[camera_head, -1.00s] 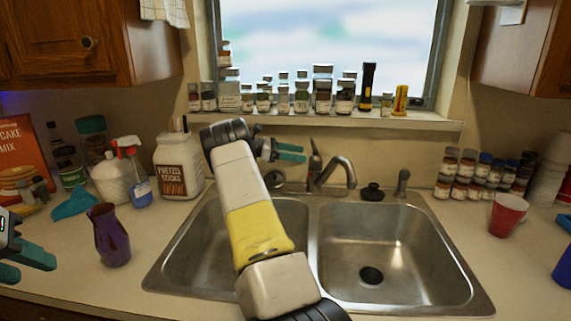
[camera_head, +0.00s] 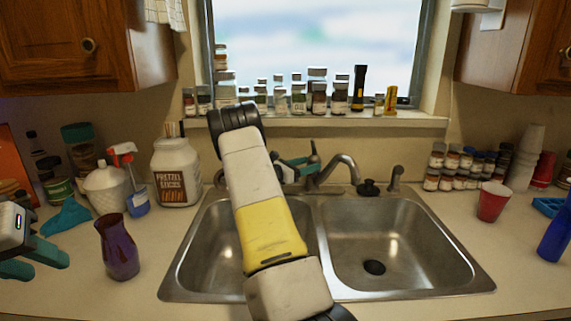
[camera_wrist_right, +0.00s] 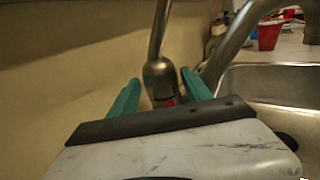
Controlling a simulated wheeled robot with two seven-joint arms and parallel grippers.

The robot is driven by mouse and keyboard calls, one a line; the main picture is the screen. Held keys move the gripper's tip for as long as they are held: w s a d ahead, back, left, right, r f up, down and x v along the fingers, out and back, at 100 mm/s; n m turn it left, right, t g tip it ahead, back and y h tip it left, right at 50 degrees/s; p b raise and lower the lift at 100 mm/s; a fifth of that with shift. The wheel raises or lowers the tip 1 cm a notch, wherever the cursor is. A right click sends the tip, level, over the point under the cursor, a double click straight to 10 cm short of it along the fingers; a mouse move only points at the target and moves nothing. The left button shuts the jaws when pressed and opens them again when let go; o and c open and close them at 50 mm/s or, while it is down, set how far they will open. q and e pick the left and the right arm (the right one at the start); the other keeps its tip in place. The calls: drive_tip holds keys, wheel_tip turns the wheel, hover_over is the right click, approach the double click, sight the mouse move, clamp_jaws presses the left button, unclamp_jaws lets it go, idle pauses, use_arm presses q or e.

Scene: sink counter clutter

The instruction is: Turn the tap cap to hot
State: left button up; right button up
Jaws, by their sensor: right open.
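The tap (camera_head: 340,168) stands behind the double sink, with a curved metal spout and a thin lever rising from its cap. In the right wrist view the cap (camera_wrist_right: 160,78) is a rounded metal dome with a red mark low on its front. My right gripper (camera_head: 301,170) is open at the left side of the tap. In the wrist view its teal fingertips (camera_wrist_right: 159,84) lie on either side of the cap, and I cannot tell whether they touch it. My left gripper (camera_head: 47,264) is open and empty above the left counter.
A purple vase (camera_head: 118,247) and a spray bottle (camera_head: 136,190) stand left of the sink (camera_head: 375,240). A black stopper (camera_head: 368,188) sits right of the tap. Jars line the sill behind. A red cup (camera_head: 492,202) stands on the right counter.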

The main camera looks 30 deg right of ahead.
drive_tip(key=shift+w+d, duration=0.1)
drive_tip(key=shift+d, duration=1.25)
drive_tip(key=c, duration=1.1)
drive_tip(key=shift+w+m+g, duration=0.15)
drive_tip(key=shift+m+g, duration=0.55)
drive_tip(key=shift+g, duration=0.2)
drive_tip(key=shift+r+m+g+y, duration=0.1)
drive_tip(key=shift+m+g+y, duration=0.1)
drive_tip(key=shift+m+g, duration=0.8)
drive_tip(key=shift+m+g+y, duration=0.2)
drive_tip(key=shift+m+g, duration=0.3)
drive_tip(key=shift+g, duration=1)
drive_tip(key=o, duration=1.1)
